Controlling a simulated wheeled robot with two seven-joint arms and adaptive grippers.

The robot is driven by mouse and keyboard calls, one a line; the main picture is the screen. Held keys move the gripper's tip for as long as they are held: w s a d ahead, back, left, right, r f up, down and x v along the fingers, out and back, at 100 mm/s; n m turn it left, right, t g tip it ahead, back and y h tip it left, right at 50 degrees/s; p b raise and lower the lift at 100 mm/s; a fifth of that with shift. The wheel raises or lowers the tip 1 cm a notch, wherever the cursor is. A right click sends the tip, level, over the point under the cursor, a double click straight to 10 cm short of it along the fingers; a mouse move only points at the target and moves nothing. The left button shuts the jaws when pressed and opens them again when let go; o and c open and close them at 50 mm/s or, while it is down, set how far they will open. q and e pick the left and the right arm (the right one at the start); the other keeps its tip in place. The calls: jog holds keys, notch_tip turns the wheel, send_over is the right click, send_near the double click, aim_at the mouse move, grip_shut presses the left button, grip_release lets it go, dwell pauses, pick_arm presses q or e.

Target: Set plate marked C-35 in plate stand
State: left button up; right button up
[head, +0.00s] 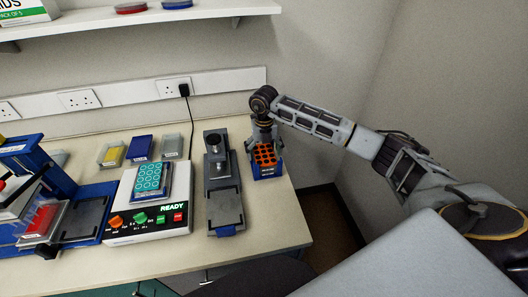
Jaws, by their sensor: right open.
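Several small plates show, with labels too small to read, so I cannot tell which is C-35. A yellow plate (112,153), a blue plate (140,148) and a grey plate (172,146) stand in a row at the back. A teal welled plate (150,180) sits on a white device. A red plate (43,220) is at the far left. I cannot tell for sure which fixture is the plate stand. My right gripper (264,138) points down, open, just behind or above a blue rack with an orange top; contact is unclear. My left gripper is out of view.
The white device (120,229) reads READY. A dark grey fixture (225,209) stands between it and the blue rack (268,172). A blue-framed machine (103,189) fills the left. Bare bench (275,220) lies front right, ending at the right edge. A shelf (130,27) overhangs the back.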

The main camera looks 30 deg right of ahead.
jog(key=shift+r, duration=0.2)
notch_tip(320, 180, up, 12)
jog(key=b, duration=0.2)
dwell(0.3)
jog(key=shift+f, duration=0.1)
dwell(0.7)
